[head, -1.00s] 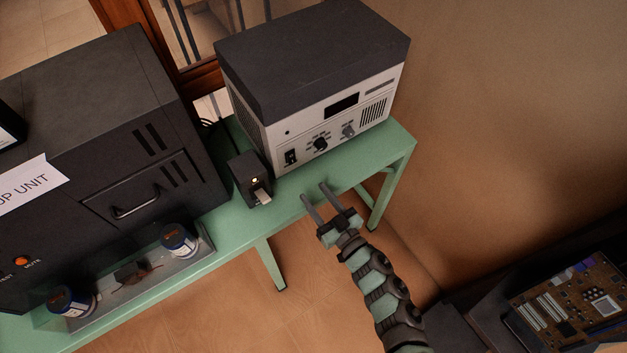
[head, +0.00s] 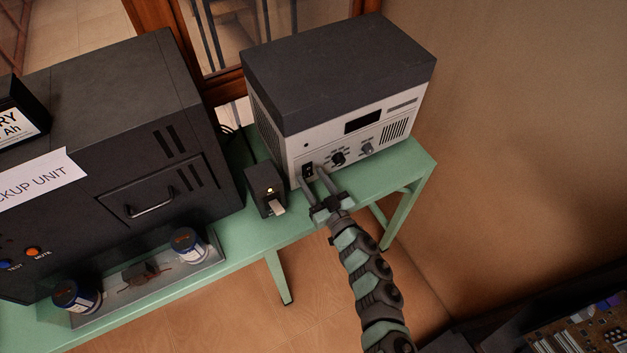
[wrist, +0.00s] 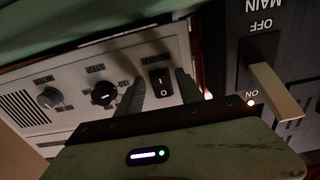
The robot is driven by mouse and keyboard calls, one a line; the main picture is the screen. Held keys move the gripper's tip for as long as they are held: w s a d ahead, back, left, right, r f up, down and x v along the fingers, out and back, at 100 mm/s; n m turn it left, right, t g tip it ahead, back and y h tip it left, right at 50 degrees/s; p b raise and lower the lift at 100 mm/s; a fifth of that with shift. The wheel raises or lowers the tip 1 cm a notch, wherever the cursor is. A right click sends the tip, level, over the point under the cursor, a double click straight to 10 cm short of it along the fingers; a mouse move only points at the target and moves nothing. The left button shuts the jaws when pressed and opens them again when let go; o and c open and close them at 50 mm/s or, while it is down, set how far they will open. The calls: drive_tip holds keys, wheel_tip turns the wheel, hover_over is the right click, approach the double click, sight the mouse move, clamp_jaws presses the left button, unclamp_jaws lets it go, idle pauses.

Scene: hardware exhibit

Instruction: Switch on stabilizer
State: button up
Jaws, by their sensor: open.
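The stabilizer (head: 350,125) is a white-fronted box with a dark top on the green table. Its front carries a black rocker switch (wrist: 160,82) at the lower left, beside two knobs; the switch also shows in the head view (head: 307,171). My gripper (head: 314,176) is open and empty, its fingertips close to the panel around the switch. In the wrist view my gripper (wrist: 158,88) has one finger on each side of the switch. I cannot tell whether the fingertips touch the panel.
A small dark box with a light lever (head: 277,208) and a lit lamp stands left of the stabilizer; its lever is by ON in the wrist view. A large black backup unit (head: 120,140) stands further left. A tray (head: 165,285) with two jars lies in front of it.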

drive_tip(key=shift+c, duration=0.3)
clamp_jaws()
idle(0.3)
drive_tip(key=shift+w+f+t+y+b, duration=0.1)
drive_tip(key=shift+f+t+y+b, duration=0.4)
drive_tip(key=shift+b, duration=0.6)
drive_tip(key=shift+r, duration=0.3)
drive_tip(key=shift+o, duration=0.3)
unclamp_jaws()
drive_tip(key=p+v, duration=0.1)
drive_tip(key=v, duration=1)
drive_tip(key=shift+a, duration=0.15)
